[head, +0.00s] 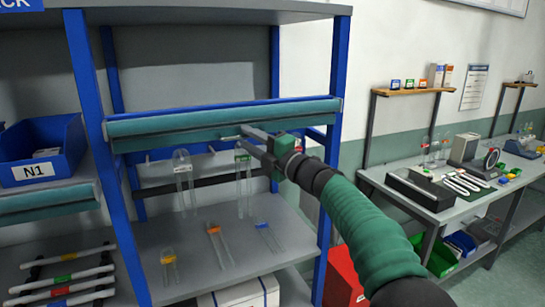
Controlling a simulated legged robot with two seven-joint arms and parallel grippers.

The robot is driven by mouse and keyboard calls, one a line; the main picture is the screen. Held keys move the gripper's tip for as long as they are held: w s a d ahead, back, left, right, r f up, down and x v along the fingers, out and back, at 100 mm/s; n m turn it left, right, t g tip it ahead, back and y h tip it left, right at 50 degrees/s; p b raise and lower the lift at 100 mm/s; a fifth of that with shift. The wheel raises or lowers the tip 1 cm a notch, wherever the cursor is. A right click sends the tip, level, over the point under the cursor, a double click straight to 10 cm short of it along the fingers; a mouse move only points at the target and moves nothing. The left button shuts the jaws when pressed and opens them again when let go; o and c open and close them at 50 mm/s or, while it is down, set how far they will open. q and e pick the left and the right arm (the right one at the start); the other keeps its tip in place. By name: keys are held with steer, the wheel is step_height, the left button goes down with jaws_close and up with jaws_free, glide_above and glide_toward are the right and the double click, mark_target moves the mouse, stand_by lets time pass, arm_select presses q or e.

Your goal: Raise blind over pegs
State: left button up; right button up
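The teal blind (175,129) is a long rolled band across the upper part of the blue-post rack bay. Below it, glass tubes (183,170) with a white tag and another glass piece with a green tag (243,157) hang in front of a dark rail, uncovered. My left gripper is not in view.
Glass pieces with yellow (168,262) and orange (213,231) tags lie on the shelf below. A blue bin marked N1 (42,152) is at left. A red bin (343,277) stands low beside the rack. A workbench (435,215) with equipment is at right.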

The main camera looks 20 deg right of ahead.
steer(key=b+v, duration=0.3)
steer(key=v, duration=1.1)
steer(key=shift+s+d, duration=0.15)
steer(key=shift+s, duration=0.05)
steer(key=shift+f, duration=0.15)
step_height(320, 180, down, 27)
steer(key=s+m+g+h, duration=0.2)
steer(key=m+g+h, duration=0.3)
steer(key=m+h, duration=0.9)
steer(key=s+a+f+m+g+y, duration=0.2)
steer(key=s+a+f+m+g, duration=0.1)
steer(key=s+f, duration=0.4)
steer(key=s+a+f+m+g+y, duration=0.1)
steer(key=s+a+f+m+g, duration=0.2)
steer(key=s+f, duration=0.3)
steer(key=s+a+f+m+g+y, duration=0.2)
steer(key=s+f, duration=0.5)
steer(key=s, duration=0.4)
steer(key=a+m+g, duration=0.1)
steer(key=g, duration=0.1)
steer(key=shift+f+m+g+y, duration=0.3)
steer(key=shift+m, duration=0.1)
